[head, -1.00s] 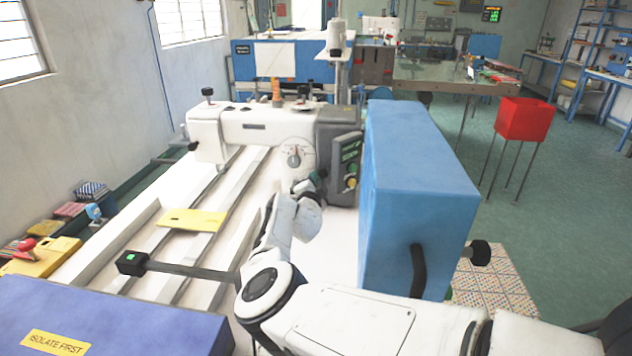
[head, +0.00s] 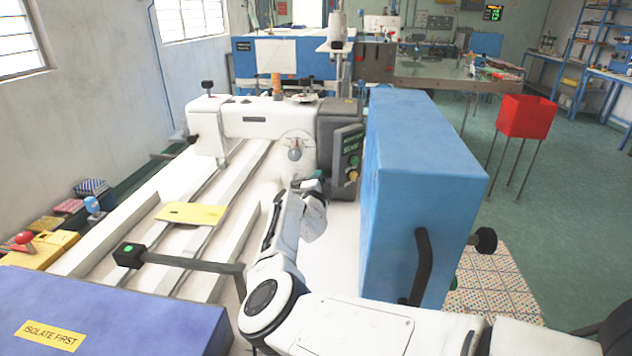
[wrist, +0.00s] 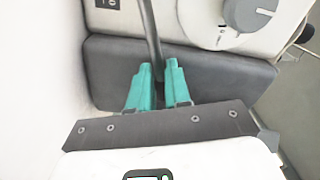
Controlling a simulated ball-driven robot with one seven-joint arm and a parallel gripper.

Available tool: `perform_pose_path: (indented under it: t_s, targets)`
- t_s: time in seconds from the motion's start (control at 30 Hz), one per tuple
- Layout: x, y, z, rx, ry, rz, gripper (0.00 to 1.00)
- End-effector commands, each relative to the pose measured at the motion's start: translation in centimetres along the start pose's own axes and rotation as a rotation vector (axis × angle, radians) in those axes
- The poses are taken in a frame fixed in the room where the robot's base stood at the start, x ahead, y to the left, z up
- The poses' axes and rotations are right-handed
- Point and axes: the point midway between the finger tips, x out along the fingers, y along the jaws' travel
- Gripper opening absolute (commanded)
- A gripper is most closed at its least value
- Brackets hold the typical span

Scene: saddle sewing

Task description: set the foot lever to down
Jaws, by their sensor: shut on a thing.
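My gripper (wrist: 158,86) has two teal fingers, shut on a thin dark grey lever (wrist: 149,28) that I take for the foot lever. In the wrist view the lever runs from between the fingertips up past the top edge. Its far end is out of view, and I cannot tell whether it is set up or down. In the head view my gripper (head: 312,185) is low beside the front of the white sewing machine (head: 262,118), under its round dial. There the lever is too small and covered to make out.
A large blue box (head: 425,170) stands close on the right of my arm. A control panel with buttons (head: 350,155) is just right of the gripper. A yellow plate (head: 192,214) lies on the white bed.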

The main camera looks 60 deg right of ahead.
Motion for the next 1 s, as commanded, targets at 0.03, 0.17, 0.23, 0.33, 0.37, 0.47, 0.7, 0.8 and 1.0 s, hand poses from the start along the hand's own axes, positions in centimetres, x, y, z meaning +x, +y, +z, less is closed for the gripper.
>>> perform_pose_path:
  t_s: [0.03,0.17,0.23,0.33,0.37,0.47,0.7,0.8,1.0]
  targets:
    - [0.3,0.9,-1.2,0.033,0.027,-0.002,0.00]
    - [0.2,1.9,-1.1,0.127,0.027,-0.002,0.00]
    - [0.2,2.4,-1.1,0.175,0.028,-0.001,0.00]
    - [0.2,2.9,-0.9,0.233,0.027,-0.001,0.00]
    - [0.2,3.1,-0.9,0.249,0.027,-0.001,0.00]
    - [0.2,3.5,-0.8,0.292,0.027,-0.001,0.00]
    - [0.2,4.0,-0.8,0.347,0.028,0.000,0.00]
    - [0.2,4.1,-0.8,0.353,0.028,0.001,0.00]
    - [0.2,4.2,-0.8,0.354,0.028,0.001,0.00]
